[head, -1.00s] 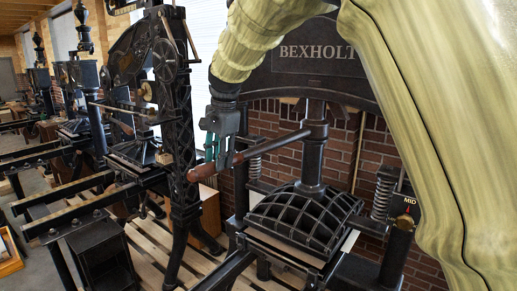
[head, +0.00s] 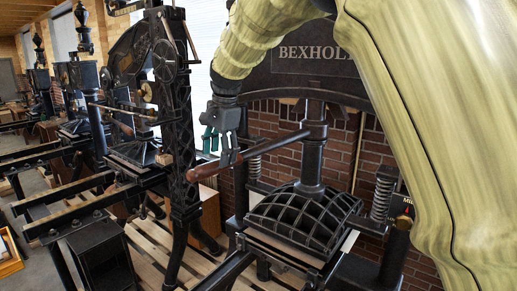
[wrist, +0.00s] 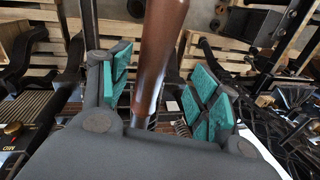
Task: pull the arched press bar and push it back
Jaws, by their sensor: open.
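The press bar (head: 270,143) is a dark rod running left from the central screw of the press with the arched ribbed platen (head: 305,214). Its brown wooden handle (head: 204,170) points toward the left. My gripper (head: 221,150) is at the inner end of this handle, with its fingers spread. In the wrist view, the handle (wrist: 160,55) passes between the green pads of my open gripper (wrist: 163,95), with a visible gap on each side. Whether a finger touches the bar elsewhere is hidden.
A black lattice press frame (head: 178,120) stands close to the left of the handle, with more presses behind it. A spring (head: 382,198) and a brick wall (head: 345,150) are to the right. Wooden pallets (head: 150,250) lie below. My arm covers the upper right.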

